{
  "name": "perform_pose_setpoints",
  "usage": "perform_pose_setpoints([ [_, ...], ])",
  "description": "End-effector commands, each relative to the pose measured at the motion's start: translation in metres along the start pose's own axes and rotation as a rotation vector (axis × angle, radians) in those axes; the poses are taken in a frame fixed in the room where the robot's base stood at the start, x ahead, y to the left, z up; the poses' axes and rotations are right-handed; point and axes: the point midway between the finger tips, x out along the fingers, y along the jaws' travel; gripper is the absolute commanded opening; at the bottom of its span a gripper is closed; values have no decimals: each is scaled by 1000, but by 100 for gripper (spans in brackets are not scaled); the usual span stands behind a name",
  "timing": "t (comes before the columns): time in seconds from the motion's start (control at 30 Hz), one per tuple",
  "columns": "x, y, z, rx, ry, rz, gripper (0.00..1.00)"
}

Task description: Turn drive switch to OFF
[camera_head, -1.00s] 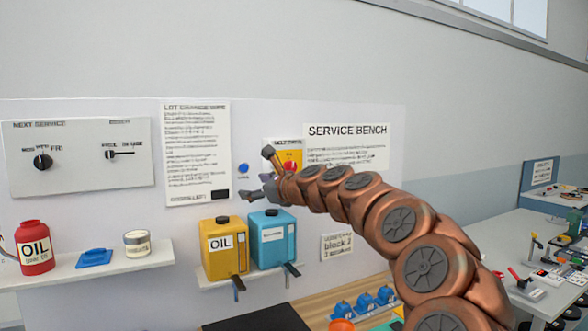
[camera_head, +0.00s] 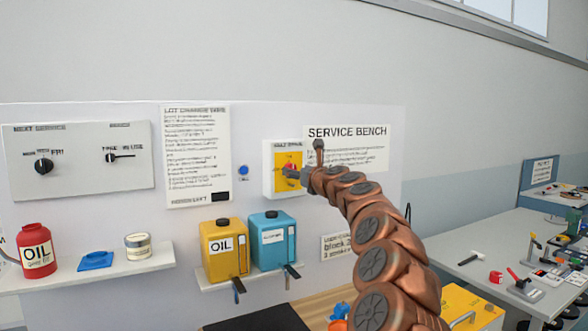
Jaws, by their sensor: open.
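The drive switch is a red knob (camera_head: 289,167) on a yellow plate (camera_head: 283,154) in a white box (camera_head: 268,184) on the wall. Its setting is too small to read. My gripper (camera_head: 294,174) is open in front of the box, with one grey finger over the lower part of the red knob and the other sticking up to the right. I cannot tell whether the finger touches the knob. My arm comes in from the lower right and hides part of the Service Bench sign (camera_head: 345,133).
A blue button (camera_head: 243,170) sits left of the box. Below it, a yellow oil can (camera_head: 222,250) and a blue can (camera_head: 270,240) stand on a shelf. A panel with two black knobs (camera_head: 80,160) is at the left. A workbench with tools (camera_head: 500,258) is at the right.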

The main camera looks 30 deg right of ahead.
Motion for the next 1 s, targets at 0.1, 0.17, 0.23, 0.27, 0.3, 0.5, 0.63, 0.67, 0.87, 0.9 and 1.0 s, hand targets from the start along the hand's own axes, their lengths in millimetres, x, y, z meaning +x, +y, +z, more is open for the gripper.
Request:
perform_pose_setpoints([
  [0.1, 10, 1, 0, -1, 1, 2, 68],
  [0.17, 14, 1, 0, 0, 1, 2, 68],
  [0.23, 18, 0, 0, 0, 2, 2, 68],
  [0.27, 20, 0, 0, 0, 2, 2, 68],
  [0.3, 22, 1, 0, 0, 2, 2, 68],
  [0.5, 28, 1, 0, -1, 1, 3, 68],
  [0.63, 30, 1, 0, 0, 0, 3, 68],
  [0.67, 30, 1, 0, 0, 0, 3, 68],
  [0.87, 30, 1, 0, 0, 0, 3, 68],
  [0.9, 30, 1, 0, 0, 0, 3, 65],
  [1.0, 30, 1, 0, 0, 0, 3, 54],
])
